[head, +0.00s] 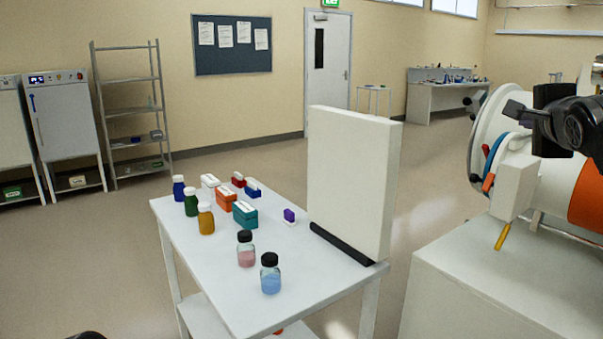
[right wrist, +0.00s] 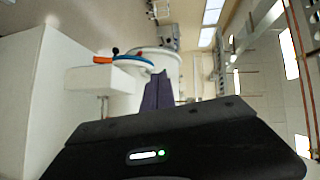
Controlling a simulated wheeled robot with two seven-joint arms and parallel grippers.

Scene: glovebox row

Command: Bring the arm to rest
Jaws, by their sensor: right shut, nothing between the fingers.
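My right gripper (head: 518,112) is in the upper right of the head view, in front of the round door of a white glovebox unit (head: 515,185). In the right wrist view its dark fingers (right wrist: 158,92) are together and hold nothing. I cannot tell from the pictures how far they are from the unit. A small dark piece at the bottom left edge of the head view may be my left arm; the left gripper itself does not show.
A white cart (head: 205,285) carries several small bottles, including a blue one (head: 270,275), and small boxes, including a teal one (head: 245,215). A white upright panel (head: 352,175) stands at its right end. A white cabinet (head: 480,290) is beside it.

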